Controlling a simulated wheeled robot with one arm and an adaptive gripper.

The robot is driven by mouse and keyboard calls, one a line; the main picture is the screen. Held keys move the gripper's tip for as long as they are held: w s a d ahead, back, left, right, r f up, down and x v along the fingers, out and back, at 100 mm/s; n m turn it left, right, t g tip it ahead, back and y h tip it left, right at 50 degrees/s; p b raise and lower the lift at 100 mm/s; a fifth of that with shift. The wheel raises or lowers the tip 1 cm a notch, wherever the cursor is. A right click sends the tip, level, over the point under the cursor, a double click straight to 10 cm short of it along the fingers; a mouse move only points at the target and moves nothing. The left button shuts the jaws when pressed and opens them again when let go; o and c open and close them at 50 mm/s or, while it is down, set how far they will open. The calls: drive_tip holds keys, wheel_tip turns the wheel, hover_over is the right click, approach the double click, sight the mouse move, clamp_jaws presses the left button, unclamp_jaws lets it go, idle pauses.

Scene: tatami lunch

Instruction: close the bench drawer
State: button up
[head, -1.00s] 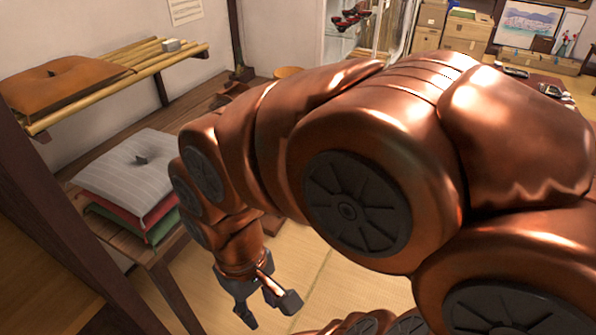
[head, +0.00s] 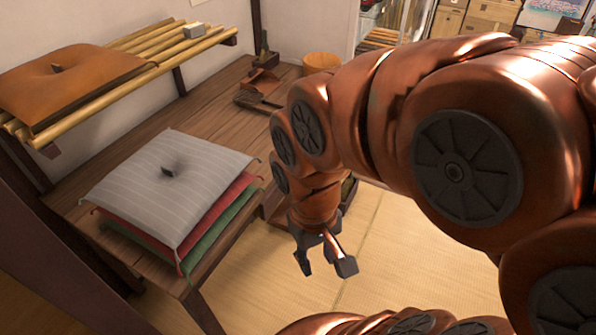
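The wooden bench (head: 215,108) runs along the wall from the left front to the back. What looks like its drawer (head: 274,207) juts out from the bench's front edge, beyond my gripper. Most of the drawer is hidden behind my wrist and forearm, so I cannot tell how far out it stands. My gripper (head: 325,268) points down above the tatami, on the near side of the drawer. Its two fingers are spread apart with nothing between them. I cannot tell whether it touches the drawer.
Stacked grey, red and green cushions (head: 190,180) lie on the near end of the bench. A bamboo shelf (head: 190,48) with a brown cushion (head: 75,80) hangs above. A dustpan (head: 262,85) and a round wooden tub (head: 320,62) are farther back. Tatami (head: 420,255) is clear at right.

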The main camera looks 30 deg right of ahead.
drive_tip(key=w+d+f+m+t+h+b, duration=0.1)
drive_tip(key=w+d+f+m+t+b, duration=0.3)
drive_tip(key=w+d, duration=0.6)
drive_tip(key=w+d+f+m+t+h+b, duration=0.1)
drive_tip(key=w+d+t+b, duration=0.4)
drive_tip(key=w+d, duration=0.6)
drive_tip(key=w+d+f+m+t+h+b, duration=0.25)
drive_tip(key=w+d+b, duration=0.4)
drive_tip(key=w, duration=0.65)
wheel_tip(320, 180, down, 8)
drive_tip(key=w+d+m+t+y+b, duration=0.2)
drive_tip(key=t+y+b, duration=0.1)
drive_tip(key=y+b, duration=0.25)
drive_tip(key=s+a+f+m+y+b, duration=0.1)
drive_tip(key=s+a+f+y+b, duration=0.3)
drive_tip(key=s+f+y, duration=0.4)
drive_tip(key=shift+d+f+b+x, duration=0.15)
drive_tip(key=shift+b+x, duration=0.65)
drive_tip(key=shift+x, duration=1.2)
drive_tip(key=shift+d+f+b+x, duration=0.2)
drive_tip(key=shift+b+x, duration=0.6)
drive_tip(key=shift+x, duration=1.2)
drive_tip(key=shift+w+r, duration=0.15)
drive_tip(key=shift+w, duration=0.05)
